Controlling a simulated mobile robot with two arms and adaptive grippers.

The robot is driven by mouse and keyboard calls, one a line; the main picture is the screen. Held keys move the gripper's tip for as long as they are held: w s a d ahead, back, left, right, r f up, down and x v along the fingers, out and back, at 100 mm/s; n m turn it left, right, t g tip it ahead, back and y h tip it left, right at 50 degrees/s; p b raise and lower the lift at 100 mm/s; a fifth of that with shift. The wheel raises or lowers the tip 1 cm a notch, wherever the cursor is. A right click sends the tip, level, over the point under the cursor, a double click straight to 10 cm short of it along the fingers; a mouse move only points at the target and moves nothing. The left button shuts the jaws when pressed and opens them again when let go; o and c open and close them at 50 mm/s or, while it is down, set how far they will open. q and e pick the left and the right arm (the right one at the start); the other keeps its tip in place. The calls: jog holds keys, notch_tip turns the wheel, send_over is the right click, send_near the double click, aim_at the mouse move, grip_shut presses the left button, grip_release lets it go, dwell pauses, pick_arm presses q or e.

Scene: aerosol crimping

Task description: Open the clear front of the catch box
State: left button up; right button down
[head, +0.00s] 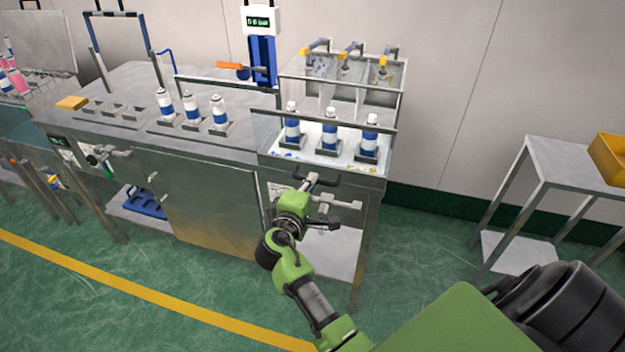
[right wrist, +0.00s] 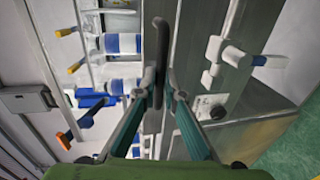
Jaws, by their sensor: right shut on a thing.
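The catch box (head: 378,170) is at the right end of the steel bench in the head view. Three white-and-blue cans (head: 330,135) stand upright in holders inside it. Its clear front is hard to make out; a dark rail (head: 265,112) runs across in front of the cans. A black bar handle (head: 331,181) is at the box's lower front edge, and it also shows in the right wrist view (right wrist: 160,40). My right gripper (head: 312,181) is at this handle, its fingertips (right wrist: 159,98) shut on the bar from both sides. My left gripper is not in view.
Several metal fittings (head: 340,205) stick out below the handle, close to my right gripper. Three more cans (head: 190,107) stand on the bench to the left. A side table (head: 565,160) with a yellow bin (head: 610,155) stands at the right. The floor between is clear.

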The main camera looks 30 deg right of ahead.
jog(key=shift+s, duration=0.1)
jog(key=c, duration=2.4)
grip_release()
